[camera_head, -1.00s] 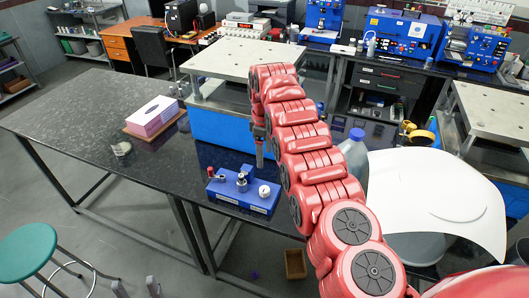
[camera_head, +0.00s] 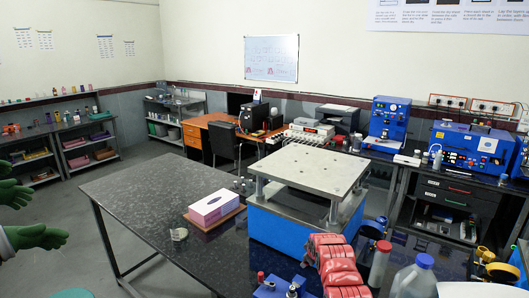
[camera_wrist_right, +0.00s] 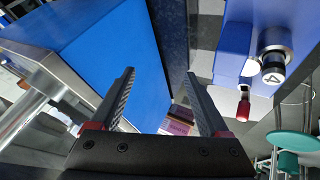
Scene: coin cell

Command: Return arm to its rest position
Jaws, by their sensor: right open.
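My right arm (camera_head: 337,268), red and ribbed, rises from the bottom edge of the head view, beside the blue-sided metal press table. Its gripper cannot be made out there. In the right wrist view my right gripper (camera_wrist_right: 160,76) is open, with nothing between its two dark fingers. To its left is a large blue side panel (camera_wrist_right: 105,55). To its right, apart from the fingers, is a blue device (camera_wrist_right: 234,55) with a round metal knob and a red-tipped lever. That device shows at the bottom of the head view (camera_head: 268,289). My left gripper is not in view.
The blue-sided stand (camera_head: 290,230) with a metal top is close to my arm. A blue-capped bottle (camera_head: 412,280) stands right of it. Green gloved hands (camera_head: 35,237) show at the left edge.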

